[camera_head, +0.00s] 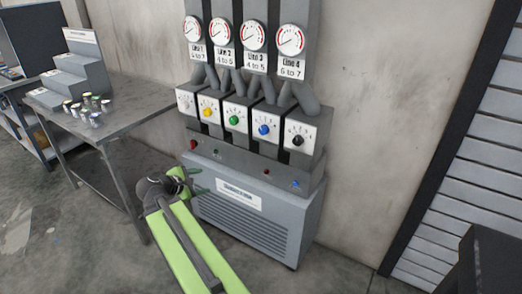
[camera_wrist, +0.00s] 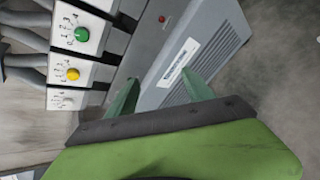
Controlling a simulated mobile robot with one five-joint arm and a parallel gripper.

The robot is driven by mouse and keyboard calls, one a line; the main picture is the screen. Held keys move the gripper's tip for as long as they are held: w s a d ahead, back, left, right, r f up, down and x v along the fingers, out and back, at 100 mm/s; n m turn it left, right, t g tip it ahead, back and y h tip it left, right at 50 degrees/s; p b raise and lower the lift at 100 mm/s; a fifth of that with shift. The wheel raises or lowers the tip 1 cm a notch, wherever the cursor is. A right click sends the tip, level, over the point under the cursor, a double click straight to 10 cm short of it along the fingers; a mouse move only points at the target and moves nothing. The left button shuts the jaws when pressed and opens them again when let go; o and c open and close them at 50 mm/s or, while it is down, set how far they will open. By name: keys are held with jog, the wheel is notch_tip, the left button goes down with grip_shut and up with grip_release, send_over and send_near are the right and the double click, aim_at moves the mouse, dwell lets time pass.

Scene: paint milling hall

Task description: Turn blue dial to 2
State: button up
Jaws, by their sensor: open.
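The blue dial (camera_head: 264,129) sits on a white numbered plate, between the green dial (camera_head: 234,120) and the black dial (camera_head: 298,140). Its exact setting is too small to read. My gripper (camera_head: 197,182) is in front of the grey cabinet, below and to the left of the blue dial, apart from it. In the wrist view my gripper (camera_wrist: 160,92) shows two green fingers spread apart with nothing between them. That view is rotated and shows the green dial (camera_wrist: 81,34) and yellow dial (camera_wrist: 73,74); the blue dial is outside it.
The grey cabinet (camera_head: 255,232) stands against the wall below the dials. Several round gauges (camera_head: 253,36) hang above. A metal table (camera_head: 100,127) with small cans (camera_head: 92,105) is at left. A dark box (camera_head: 483,262) stands at lower right.

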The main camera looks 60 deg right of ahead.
jog(key=s+d+n+h+b, duration=0.2)
jog(key=s+d+n+h, duration=0.1)
jog(key=d, duration=0.5)
jog(key=n+h+b, duration=0.2)
jog(key=n+h, duration=0.2)
jog(key=n, duration=0.2)
send_near(262, 131)
jog(key=shift+g, duration=0.4)
jog(key=d, duration=0.8)
jog(key=shift+w+d+r, duration=0.1)
jog(key=shift+w+d, duration=0.05)
jog(key=shift+d, duration=0.25)
